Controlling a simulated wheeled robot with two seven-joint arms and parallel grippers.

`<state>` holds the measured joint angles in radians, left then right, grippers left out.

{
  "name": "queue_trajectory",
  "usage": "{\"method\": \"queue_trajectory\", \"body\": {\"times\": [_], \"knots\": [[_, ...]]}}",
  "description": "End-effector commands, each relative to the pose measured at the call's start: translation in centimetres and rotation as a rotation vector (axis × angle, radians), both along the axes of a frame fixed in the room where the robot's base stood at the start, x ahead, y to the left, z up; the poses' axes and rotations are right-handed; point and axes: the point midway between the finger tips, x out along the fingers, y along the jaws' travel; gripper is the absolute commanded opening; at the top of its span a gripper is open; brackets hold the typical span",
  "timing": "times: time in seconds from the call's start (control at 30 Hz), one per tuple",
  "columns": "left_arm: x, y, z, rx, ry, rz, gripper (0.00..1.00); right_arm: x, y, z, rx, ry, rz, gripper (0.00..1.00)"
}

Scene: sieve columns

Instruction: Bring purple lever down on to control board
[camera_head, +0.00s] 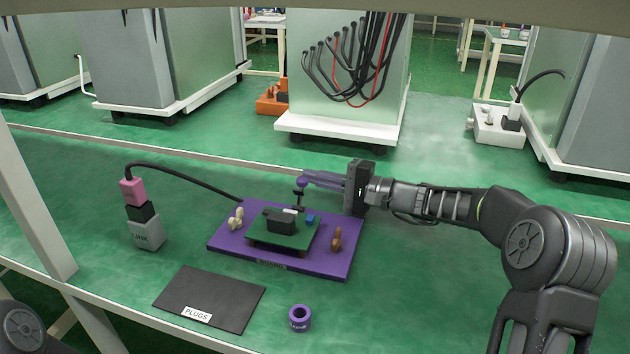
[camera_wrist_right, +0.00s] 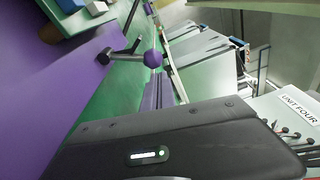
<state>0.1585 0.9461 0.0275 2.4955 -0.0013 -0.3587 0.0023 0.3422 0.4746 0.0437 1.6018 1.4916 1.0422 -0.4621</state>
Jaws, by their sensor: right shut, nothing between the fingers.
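The purple lever is a purple ball (camera_head: 301,182) on a black stem at the back edge of the purple control board (camera_head: 222,246). The stem stands up from the board. In the right wrist view the purple ball (camera_wrist_right: 153,58) stands clear of the board surface, with its black base at the left. My right gripper (camera_head: 309,178) comes in from the right, level with the top of the lever. Its purple-looking fingers are shut and empty, with their tips right at the ball. I cannot tell whether they touch it. My left gripper is out of view.
A green circuit plate (camera_head: 262,240) with a black block sits on the board. A grey LINK block (camera_head: 146,235) with a pink plug and cable stands at left. A black PLUGS mat (camera_head: 205,292) and a purple ring (camera_head: 300,318) lie in front. The table right of the board is clear.

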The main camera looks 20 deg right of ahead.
Motion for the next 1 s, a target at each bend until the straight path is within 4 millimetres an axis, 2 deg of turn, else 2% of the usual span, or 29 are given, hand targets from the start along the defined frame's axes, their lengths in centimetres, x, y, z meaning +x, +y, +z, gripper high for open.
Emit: {"method": "queue_trajectory", "body": {"times": [0.17,0.57,1.0], "knots": [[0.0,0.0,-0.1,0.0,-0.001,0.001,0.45,-0.8,0.3,0.1,-0.001,0.0,0.0,0.0],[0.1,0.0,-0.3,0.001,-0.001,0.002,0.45,-0.8,0.3,0.1,-0.003,-0.003,0.0,0.0],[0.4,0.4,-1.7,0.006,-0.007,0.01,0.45,-1.0,-0.4,0.3,-0.034,-0.054,0.001,0.0]]}}
